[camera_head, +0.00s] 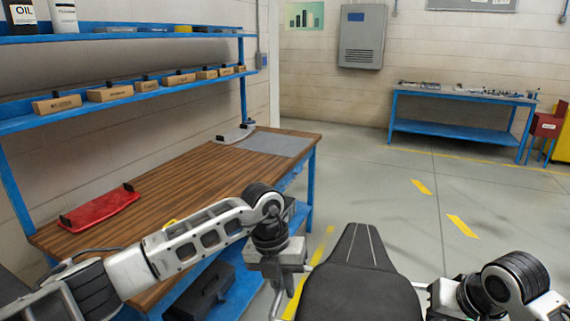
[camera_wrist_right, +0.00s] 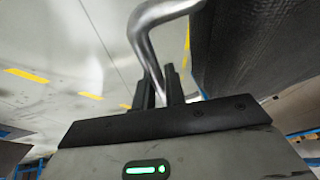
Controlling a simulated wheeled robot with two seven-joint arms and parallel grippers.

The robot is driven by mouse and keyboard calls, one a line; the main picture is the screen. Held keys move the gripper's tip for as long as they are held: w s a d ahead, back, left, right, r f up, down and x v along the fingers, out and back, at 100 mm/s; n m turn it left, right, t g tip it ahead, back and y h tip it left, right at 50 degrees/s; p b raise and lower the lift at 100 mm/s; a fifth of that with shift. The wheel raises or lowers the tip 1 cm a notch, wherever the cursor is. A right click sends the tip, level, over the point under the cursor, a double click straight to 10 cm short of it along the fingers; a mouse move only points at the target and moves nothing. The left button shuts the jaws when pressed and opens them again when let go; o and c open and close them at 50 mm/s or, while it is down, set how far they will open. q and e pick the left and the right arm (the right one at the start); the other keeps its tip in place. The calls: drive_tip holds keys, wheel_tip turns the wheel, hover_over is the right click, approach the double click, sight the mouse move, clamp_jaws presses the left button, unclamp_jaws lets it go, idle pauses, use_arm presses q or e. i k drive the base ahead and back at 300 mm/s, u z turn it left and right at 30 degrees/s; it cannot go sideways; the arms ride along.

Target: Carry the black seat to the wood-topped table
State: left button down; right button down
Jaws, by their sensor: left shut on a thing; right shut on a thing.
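The black seat (camera_head: 360,285) is in front of me at the bottom of the head view, its narrow end pointing away. It is held between my two arms, beside the wood-topped table (camera_head: 190,185). My left gripper (camera_head: 291,284) is shut on the metal tubing at the seat's left side. My right gripper is shut on a bent metal tube (camera_wrist_right: 150,50) in the right wrist view (camera_wrist_right: 161,90). The seat's dark side (camera_wrist_right: 245,45) shows there next to the tube. The seat's near end is cut off by the head view's bottom edge.
On the table lie a red panel (camera_head: 100,208), a light grey panel (camera_head: 235,134) and a grey mat (camera_head: 275,143). The wood between them is mostly bare. A dark case (camera_head: 200,292) sits below. Shelves (camera_head: 120,107) with boxes overhang the back. Another blue table (camera_head: 460,97) stands far off.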

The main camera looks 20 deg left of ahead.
sight(215, 180)
drive_tip(key=z, duration=0.15)
drive_tip(key=i, duration=2.4)
drive_tip(key=u, duration=1.35)
drive_tip(key=i, duration=0.65)
drive_tip(key=u, duration=0.9)
drive_tip(key=i, duration=0.3)
drive_tip(key=u, duration=0.2)
